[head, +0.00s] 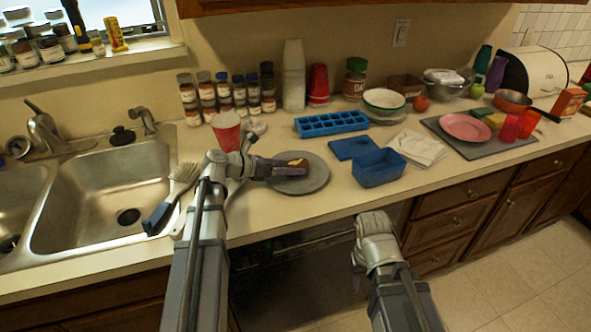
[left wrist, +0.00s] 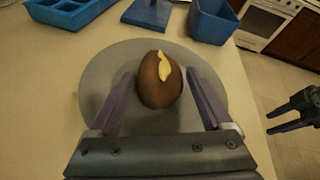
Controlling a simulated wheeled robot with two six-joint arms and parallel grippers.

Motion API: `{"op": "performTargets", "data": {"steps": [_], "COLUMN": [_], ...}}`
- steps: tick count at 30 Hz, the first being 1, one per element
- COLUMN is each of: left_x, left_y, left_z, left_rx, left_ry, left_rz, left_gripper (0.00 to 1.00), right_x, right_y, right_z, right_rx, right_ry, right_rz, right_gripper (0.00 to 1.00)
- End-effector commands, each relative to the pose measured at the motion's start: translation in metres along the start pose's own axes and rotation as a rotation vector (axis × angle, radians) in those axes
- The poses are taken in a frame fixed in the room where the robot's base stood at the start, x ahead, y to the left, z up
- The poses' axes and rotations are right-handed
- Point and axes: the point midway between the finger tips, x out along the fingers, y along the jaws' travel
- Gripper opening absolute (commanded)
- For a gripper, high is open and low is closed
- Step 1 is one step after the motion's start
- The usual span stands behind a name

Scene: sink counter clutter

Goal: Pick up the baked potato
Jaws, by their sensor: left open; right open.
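The baked potato (left wrist: 152,92) is brown with a yellow split top. It rests on a round grey plate (left wrist: 100,75). In the head view the plate (head: 312,184) lies on the counter, and the potato (head: 298,163) is mostly hidden by my left gripper (head: 290,171). In the left wrist view my left gripper (left wrist: 160,76) is open, with one finger on each side of the potato and a visible gap at each side. My right gripper (left wrist: 290,115) is open and empty, off the counter's front edge at the right of the left wrist view.
A blue container (head: 379,168) and blue lid (head: 354,148) lie right of the plate, with a blue ice tray (head: 331,124) behind. A red cup (head: 227,131) stands behind left. A brush (head: 173,195) lies by the sink (head: 100,195). Counter in front of the container is clear.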

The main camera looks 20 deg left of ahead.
Motion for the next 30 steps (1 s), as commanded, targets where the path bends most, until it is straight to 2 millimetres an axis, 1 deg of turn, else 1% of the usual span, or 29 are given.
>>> {"op": "performTargets", "data": {"steps": [1, 2, 22, 23, 30], "left_x": [-0.0004, -0.0004, -0.0007, -0.0007, -0.0009], "left_y": [-0.0001, -0.0001, -0.0001, -0.0001, -0.0004], "left_z": [0.0002, 0.0002, 0.0001, 0.0003, 0.001], "left_rx": [0.0, 0.0, 0.0, 0.0, 0.0], "left_ry": [0.0, 0.0, 0.0, -0.001, -0.001], "left_rz": [0.0, 0.0, 0.0, 0.0, 0.0], "left_gripper": [0.83, 0.81, 0.05, 0.04, 0.04], "right_x": [-0.0004, -0.0004, -0.0004, -0.0004, -0.0012], "right_y": [0.0, 0.0, 0.0, 0.0, 0.0001], "right_z": [0.0, 0.0, 0.0, 0.0, 0.0001], "right_rx": [0.0, 0.0, 0.0, 0.0, 0.0], "right_ry": [0.0, 0.0, 0.0, 0.0, 0.0], "right_rz": [0.0, 0.0, 0.0, 0.0, 0.0], "right_gripper": [0.5, 0.5, 0.5, 0.5, 0.5]}}
